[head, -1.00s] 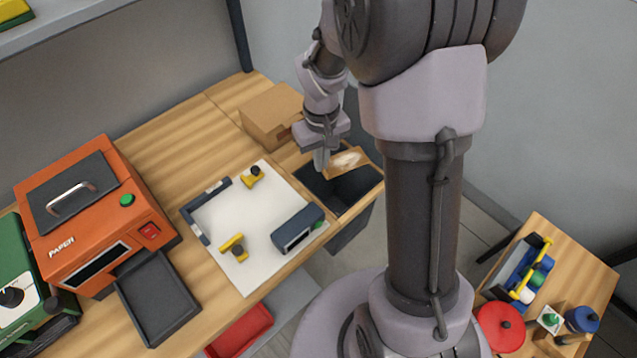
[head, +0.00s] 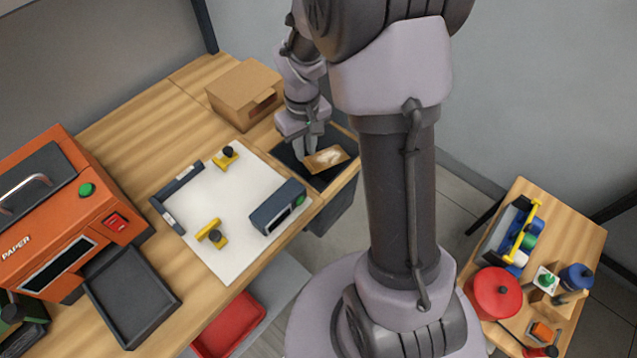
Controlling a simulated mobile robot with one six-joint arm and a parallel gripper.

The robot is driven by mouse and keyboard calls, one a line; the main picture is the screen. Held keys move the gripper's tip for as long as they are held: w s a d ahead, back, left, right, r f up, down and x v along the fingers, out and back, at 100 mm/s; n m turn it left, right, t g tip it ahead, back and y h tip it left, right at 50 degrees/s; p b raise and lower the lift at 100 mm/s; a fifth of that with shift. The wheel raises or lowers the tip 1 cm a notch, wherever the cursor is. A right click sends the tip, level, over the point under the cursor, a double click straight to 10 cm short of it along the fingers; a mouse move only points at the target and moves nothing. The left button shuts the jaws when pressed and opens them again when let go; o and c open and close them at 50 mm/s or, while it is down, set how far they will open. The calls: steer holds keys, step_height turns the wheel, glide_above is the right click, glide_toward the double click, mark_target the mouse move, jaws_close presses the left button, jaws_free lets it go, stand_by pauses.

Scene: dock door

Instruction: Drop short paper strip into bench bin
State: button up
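The bench bin (head: 341,184) is a dark open bin at the bench's right end. My gripper (head: 306,152) points down over its opening, left of its middle. Two pale fingers show, but whether they are parted or closed on something is unclear. A small brown piece with a whitish patch (head: 327,158) shows just right of the fingertips, against the dark opening. It may be the short paper strip. Its left end is close to the fingertips; I cannot tell whether it is held, or whether it lies above or inside the bin.
A cardboard box (head: 243,90) stands on the bench behind the bin. A white board (head: 225,240) with yellow clamps and a dark block lies left of it. An orange paper machine (head: 60,225) and black tray (head: 132,295) are farther left. A side table (head: 570,235) is at right.

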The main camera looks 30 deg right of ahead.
steer(key=shift+o, duration=0.5)
steer(key=shift+r, duration=0.1)
step_height(320, 180, up, 17)
steer(key=p, duration=0.7)
steer(key=shift+r, duration=0.15)
steer(key=s+a+r+m+t+y+b, duration=0.1)
steer(key=s+a+r+m+t+b, duration=0.1)
steer(key=s+a, duration=0.3)
steer(key=s+a+r+m+t+y+b, duration=0.1)
steer(key=s+a, duration=0.5)
steer(key=s, duration=0.6)
step_height(320, 180, up, 3)
steer(key=m+t+b, duration=0.1)
steer(key=m+t, duration=0.1)
steer(key=shift+s+f+t, duration=0.2)
steer(key=shift+s+t, duration=0.05)
steer(key=shift+t, duration=0.15)
